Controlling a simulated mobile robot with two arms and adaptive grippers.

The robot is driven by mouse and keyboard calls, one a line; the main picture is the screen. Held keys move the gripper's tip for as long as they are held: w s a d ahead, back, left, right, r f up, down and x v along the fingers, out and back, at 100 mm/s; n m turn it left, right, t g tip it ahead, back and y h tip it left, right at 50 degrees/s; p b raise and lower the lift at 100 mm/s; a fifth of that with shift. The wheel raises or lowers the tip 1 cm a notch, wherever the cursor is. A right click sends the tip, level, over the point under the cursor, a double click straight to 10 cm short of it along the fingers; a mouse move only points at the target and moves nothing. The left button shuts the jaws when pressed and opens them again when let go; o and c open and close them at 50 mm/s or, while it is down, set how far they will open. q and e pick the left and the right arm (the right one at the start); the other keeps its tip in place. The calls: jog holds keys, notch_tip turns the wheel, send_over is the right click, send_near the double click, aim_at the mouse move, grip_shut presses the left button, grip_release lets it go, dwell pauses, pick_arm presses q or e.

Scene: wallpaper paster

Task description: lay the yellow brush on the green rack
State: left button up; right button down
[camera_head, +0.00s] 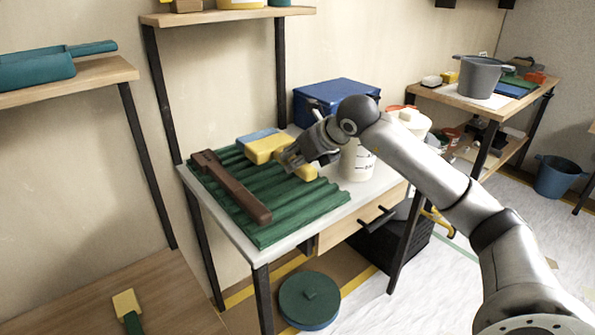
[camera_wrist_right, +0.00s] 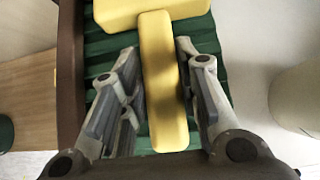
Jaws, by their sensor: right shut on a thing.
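The green ribbed rack (camera_head: 300,213) lies on the white-topped table and also fills the middle of the wrist view (camera_wrist_right: 217,45). The yellow brush, with a blue part along its head, is over the rear part of the rack (camera_head: 263,149). Its handle runs toward my right gripper (camera_head: 298,164). In the wrist view the yellow brush (camera_wrist_right: 163,85) has its handle between my fingers and its wide head at the top. My right gripper is shut on the handle. Whether the brush rests on the ribs or hangs just above them is unclear. My left gripper is out of view.
A brown long-handled tool (camera_head: 232,187) lies along the rack's left side. A white container (camera_head: 357,163) stands close right of my right gripper, with a blue box (camera_head: 335,95) behind. The rack's front right part is bare.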

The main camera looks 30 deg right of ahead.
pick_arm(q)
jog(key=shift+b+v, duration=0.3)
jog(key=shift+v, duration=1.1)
pick_arm(e)
jog(key=shift+d+f, duration=0.1)
jog(key=shift+f, duration=1.55)
jog(key=shift+f, duration=0.1)
jog(key=c, duration=1.1)
grip_release()
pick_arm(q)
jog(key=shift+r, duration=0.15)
pick_arm(e)
jog(key=shift+s+r, duration=0.15)
jog(key=shift+r, duration=0.15)
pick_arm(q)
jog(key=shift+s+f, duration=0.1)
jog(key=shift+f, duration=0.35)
pick_arm(e)
jog(key=shift+v, duration=5.7)
